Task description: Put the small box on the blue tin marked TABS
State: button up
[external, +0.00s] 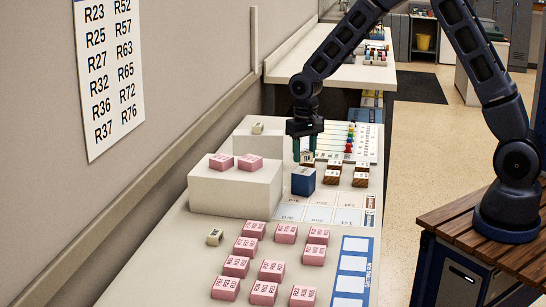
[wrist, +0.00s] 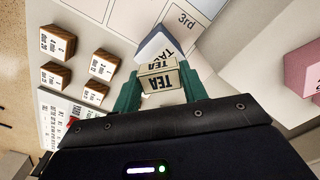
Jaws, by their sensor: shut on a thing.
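My gripper (external: 308,154) is shut on a small cream box (wrist: 158,80) marked TEA, held between its two teal fingers; the box also shows in the external view (external: 307,158). The blue tin (external: 303,182) stands upright on the counter just below the gripper. In the wrist view the tin (wrist: 153,47) shows past the box, with its TABS lettering partly hidden by the box. The held box is close above the tin's top; I cannot tell whether they touch.
Several wooden blocks (external: 333,177) stand right of the tin. A white block (external: 235,190) with two pink boxes is at left. Several pink boxes (external: 271,270) fill the front counter. Another cream box (external: 214,237) lies left of them. A printed mat (external: 318,214) lies before the tin.

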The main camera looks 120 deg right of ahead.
aim_at(305, 152)
jog(key=shift+f, duration=1.45)
jog(key=shift+f, duration=0.15)
jog(key=o, duration=0.9)
jog(key=shift+o, duration=0.2)
